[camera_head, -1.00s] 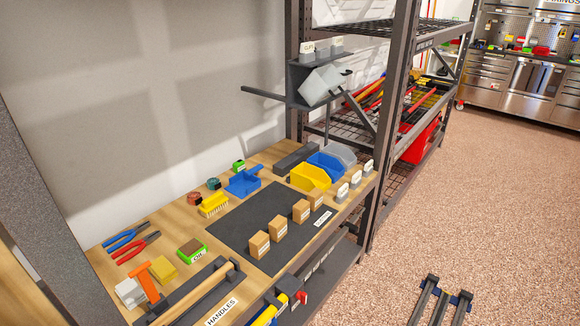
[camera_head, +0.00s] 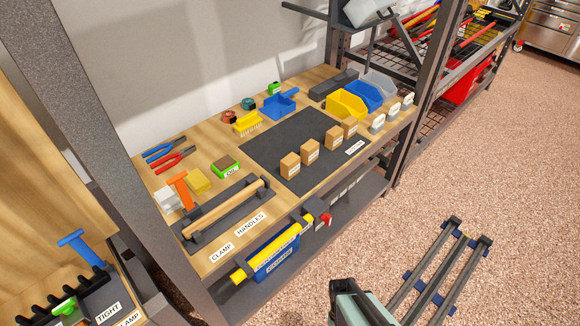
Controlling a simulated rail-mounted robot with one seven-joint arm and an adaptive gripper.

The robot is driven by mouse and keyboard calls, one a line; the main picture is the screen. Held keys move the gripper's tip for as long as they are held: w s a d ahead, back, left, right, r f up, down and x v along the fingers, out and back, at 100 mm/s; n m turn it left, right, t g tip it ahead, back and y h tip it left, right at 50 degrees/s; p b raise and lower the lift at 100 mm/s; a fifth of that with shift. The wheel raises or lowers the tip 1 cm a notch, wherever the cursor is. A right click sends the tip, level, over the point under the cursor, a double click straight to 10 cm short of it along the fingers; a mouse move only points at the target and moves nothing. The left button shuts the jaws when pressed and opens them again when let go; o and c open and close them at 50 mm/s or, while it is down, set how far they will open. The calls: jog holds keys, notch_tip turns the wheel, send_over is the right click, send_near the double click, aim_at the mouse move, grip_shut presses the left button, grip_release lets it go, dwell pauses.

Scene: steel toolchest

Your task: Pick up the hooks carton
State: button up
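Several small brown cartons stand in a slanting row on a dark mat (camera_head: 262,150) on the wooden shelf top. The nearest carton (camera_head: 290,166) is at the left end, then a second carton (camera_head: 310,151), a third carton (camera_head: 333,138) and another behind it (camera_head: 350,127). Each has a small pale label on its front, too small to read, so I cannot tell which is the hooks carton. The cartons stand upright and apart from any arm part. My gripper's fingers are not seen. A grey-green and dark part, apparently of my arm, shows at the bottom edge.
Yellow (camera_head: 346,105) and blue (camera_head: 363,95) bins stand at the mat's back right, with small white labelled boxes (camera_head: 377,124) in front. A wooden-handled tool in a dark holder (camera_head: 237,213) lies left of the cartons. A dark rack post (camera_head: 95,110) rises at left.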

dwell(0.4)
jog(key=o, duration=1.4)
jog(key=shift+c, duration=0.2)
